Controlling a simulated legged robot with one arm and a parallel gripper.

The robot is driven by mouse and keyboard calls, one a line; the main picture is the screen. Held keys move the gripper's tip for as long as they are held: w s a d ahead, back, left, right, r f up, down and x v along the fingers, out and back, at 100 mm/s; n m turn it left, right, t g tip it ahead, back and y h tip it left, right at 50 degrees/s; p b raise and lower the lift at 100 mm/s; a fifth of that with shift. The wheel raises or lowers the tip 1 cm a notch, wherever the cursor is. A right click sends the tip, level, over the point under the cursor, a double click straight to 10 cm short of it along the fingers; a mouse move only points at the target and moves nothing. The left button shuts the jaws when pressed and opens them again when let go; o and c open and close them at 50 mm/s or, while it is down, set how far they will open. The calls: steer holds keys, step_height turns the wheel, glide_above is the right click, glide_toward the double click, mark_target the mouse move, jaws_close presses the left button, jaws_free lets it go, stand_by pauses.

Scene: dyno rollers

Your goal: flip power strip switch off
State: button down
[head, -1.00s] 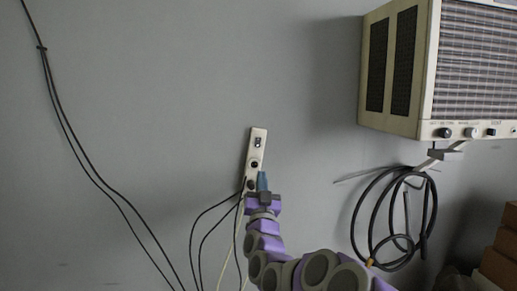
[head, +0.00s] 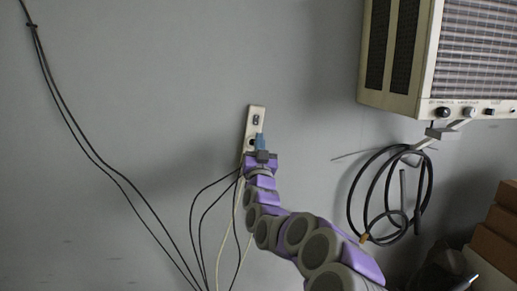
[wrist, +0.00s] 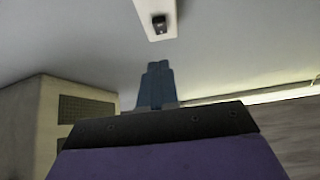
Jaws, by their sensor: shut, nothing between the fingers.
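A pale power strip (head: 256,113) is mounted upright on the grey wall. Its dark switch (head: 256,120) is near the strip's top end. My gripper (head: 260,136) is shut and empty, in front of the strip just below the switch, and covers part of the strip's lower half. In the wrist view the power strip (wrist: 154,32) comes down from the top edge, with the switch (wrist: 159,22) near its end. My blue fingers (wrist: 156,72) are together and point up toward it, with a gap between them and the switch in the picture.
Dark cables (head: 203,215) hang from the strip's lower end. A beige wall unit (head: 400,97) is at the upper right, with a coiled black hose (head: 352,208) below it. Brown boxes (head: 497,240) stand at the lower right. The wall left of the strip is mostly bare.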

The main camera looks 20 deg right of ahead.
mark_target(256, 122)
steer(key=w, duration=0.2)
steer(key=w+d+r+p, duration=0.1)
steer(key=w+r, duration=0.1)
steer(key=w, duration=0.1)
steer(key=shift+w+d+p, duration=0.15)
steer(key=shift+w+p, duration=0.15)
steer(key=shift+p, duration=0.1)
steer(key=shift+w+d, duration=0.3)
steer(key=shift+w, duration=0.2)
steer(key=shift+f, duration=0.1)
